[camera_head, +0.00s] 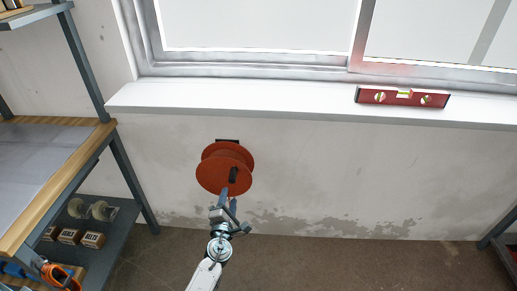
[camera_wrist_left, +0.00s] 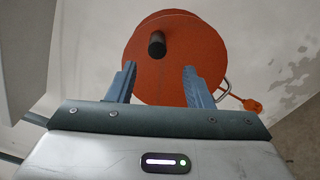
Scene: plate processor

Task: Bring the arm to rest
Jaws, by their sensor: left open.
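My left gripper (camera_head: 230,203) reaches up from the bottom middle in the head view. In the left wrist view its two fingers (camera_wrist_left: 160,85) stand apart with nothing between them. An orange-red reel (camera_head: 222,170) hangs on the wall under the window sill, just beyond the fingertips. In the left wrist view the reel (camera_wrist_left: 180,60) fills the upper middle, with a dark knob (camera_wrist_left: 156,44) on its face above the gap between the fingers. I cannot tell whether the fingers touch the reel. My right gripper is not in view.
A shelf rack with a wooden-edged worktop (camera_head: 75,170) stands at left, with small boxes (camera_head: 92,240) on its lower shelf. A red spirit level (camera_head: 402,96) lies on the white window sill (camera_head: 290,101). The floor (camera_head: 330,262) right of my arm is clear.

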